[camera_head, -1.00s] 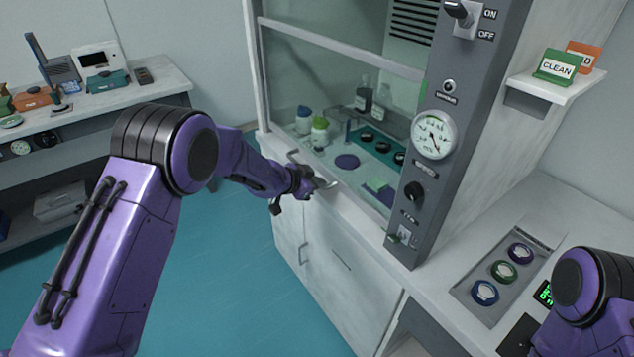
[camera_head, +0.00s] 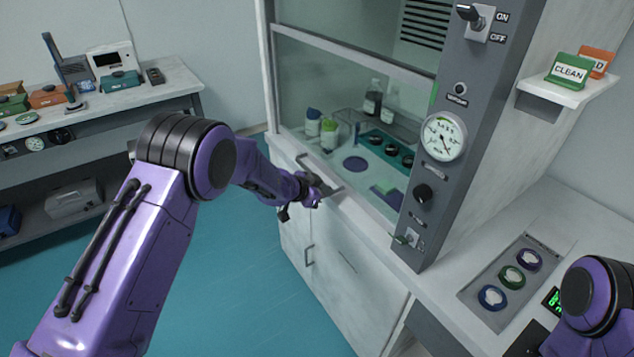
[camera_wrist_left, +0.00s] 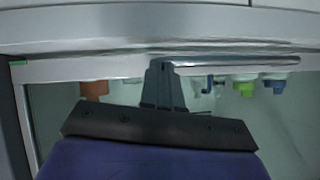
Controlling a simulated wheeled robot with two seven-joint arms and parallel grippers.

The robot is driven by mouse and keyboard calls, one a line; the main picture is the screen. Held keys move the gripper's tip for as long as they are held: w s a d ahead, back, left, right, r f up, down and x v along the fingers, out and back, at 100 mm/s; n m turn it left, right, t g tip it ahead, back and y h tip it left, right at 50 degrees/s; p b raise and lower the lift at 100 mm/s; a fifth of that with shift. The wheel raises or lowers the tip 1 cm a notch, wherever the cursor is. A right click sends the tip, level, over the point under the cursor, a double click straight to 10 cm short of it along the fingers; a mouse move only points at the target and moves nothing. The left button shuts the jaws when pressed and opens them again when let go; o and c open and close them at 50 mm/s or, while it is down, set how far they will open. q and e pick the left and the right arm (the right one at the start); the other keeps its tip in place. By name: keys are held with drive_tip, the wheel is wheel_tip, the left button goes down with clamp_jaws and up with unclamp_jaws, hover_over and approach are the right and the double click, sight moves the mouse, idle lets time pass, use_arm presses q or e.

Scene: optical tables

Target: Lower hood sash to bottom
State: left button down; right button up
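The hood sash (camera_head: 350,52) is a clear pane with a pale frame, and its top rail sits below the upper part of the opening. Its lower edge is close to the hood's front sill (camera_head: 360,215). A metal bar handle (camera_head: 318,170) runs along the front; it also shows in the left wrist view (camera_wrist_left: 235,61). My left gripper (camera_head: 322,188) is at the right end of this handle. In the left wrist view its fingers (camera_wrist_left: 163,68) are together, tips at the bar; whether they clasp it is unclear. My right gripper is out of view.
A grey control panel with a gauge (camera_head: 444,136) and a switch (camera_head: 474,20) stands right of the sash. Bottles (camera_head: 328,132) and a teal mat are behind the glass. A side bench (camera_head: 95,110) is at left; the teal floor between is clear.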

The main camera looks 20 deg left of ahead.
use_arm(q)
drive_tip(key=w+d+r+p+v, duration=0.1)
drive_tip(key=r+v, duration=0.1)
drive_tip(key=v, duration=1.1)
drive_tip(key=shift+w+r, duration=0.15)
drive_tip(key=shift+r, duration=0.05)
drive_tip(key=s+a+f+n+y+b, duration=0.1)
drive_tip(key=s+a+f+n+y, duration=0.15)
drive_tip(key=s+f+n, duration=0.55)
drive_tip(key=s+a+f+n+y+b, duration=0.1)
drive_tip(key=s+f+n+y, duration=0.3)
drive_tip(key=f, duration=0.6)
drive_tip(key=s+a+f+n+g+y, duration=0.1)
drive_tip(key=s+f+g, duration=0.2)
drive_tip(key=s+f, duration=0.4)
drive_tip(key=s+a+f+n+g+y+b, duration=0.1)
drive_tip(key=s+f, duration=0.6)
drive_tip(key=s, duration=1.4)
drive_tip(key=a+n+g, duration=0.1)
drive_tip(key=g, duration=0.1)
drive_tip(key=shift+n+g+b, duration=0.3)
